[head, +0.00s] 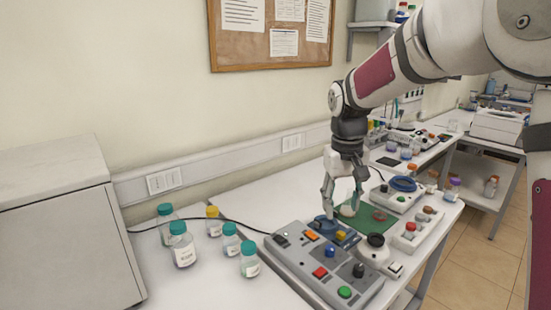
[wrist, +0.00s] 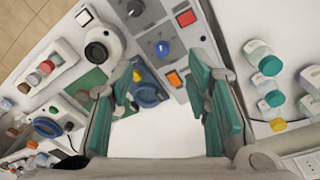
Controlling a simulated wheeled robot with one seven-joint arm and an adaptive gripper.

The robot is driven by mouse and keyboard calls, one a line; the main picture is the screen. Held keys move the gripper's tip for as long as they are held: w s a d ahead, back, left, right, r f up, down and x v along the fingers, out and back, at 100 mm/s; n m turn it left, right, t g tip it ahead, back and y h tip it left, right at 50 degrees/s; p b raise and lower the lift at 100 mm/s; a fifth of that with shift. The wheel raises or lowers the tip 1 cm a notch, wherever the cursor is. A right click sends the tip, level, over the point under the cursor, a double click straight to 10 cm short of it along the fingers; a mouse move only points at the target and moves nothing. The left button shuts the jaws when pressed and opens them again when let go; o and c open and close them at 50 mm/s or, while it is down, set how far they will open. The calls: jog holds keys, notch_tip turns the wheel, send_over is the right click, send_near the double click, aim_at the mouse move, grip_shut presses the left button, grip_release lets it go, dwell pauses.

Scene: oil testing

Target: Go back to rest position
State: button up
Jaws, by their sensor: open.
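My gripper (head: 343,198) points down over the bench, at the back edge of the grey control panel and the green mat. A blue round part (wrist: 149,93) with a yellow piece lies beside the left finger in the wrist view. The same blue part (head: 323,224) shows under the fingers in the head view. I cannot tell from the head view how high the fingertips are above it.
The grey control panel (head: 308,262) with coloured buttons stands at the front. Several capped bottles (head: 183,246) stand left of it, near a large grey box (head: 62,235). A green mat (head: 378,214), a blue coil (head: 403,184) and a tray of small jars (head: 413,231) lie to the right.

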jog(key=s+r+t, duration=0.2)
jog(key=s+r, duration=0.5)
jog(key=s, duration=0.7)
jog(key=s+f+m+t, duration=0.1)
jog(key=s+t, duration=0.1)
jog(key=s, duration=1.2)
jog(key=shift+s+d+f+y, duration=0.15)
jog(key=shift+d+f+y, duration=0.1)
jog(key=shift+d+y, duration=0.05)
jog(key=shift+d, duration=0.15)
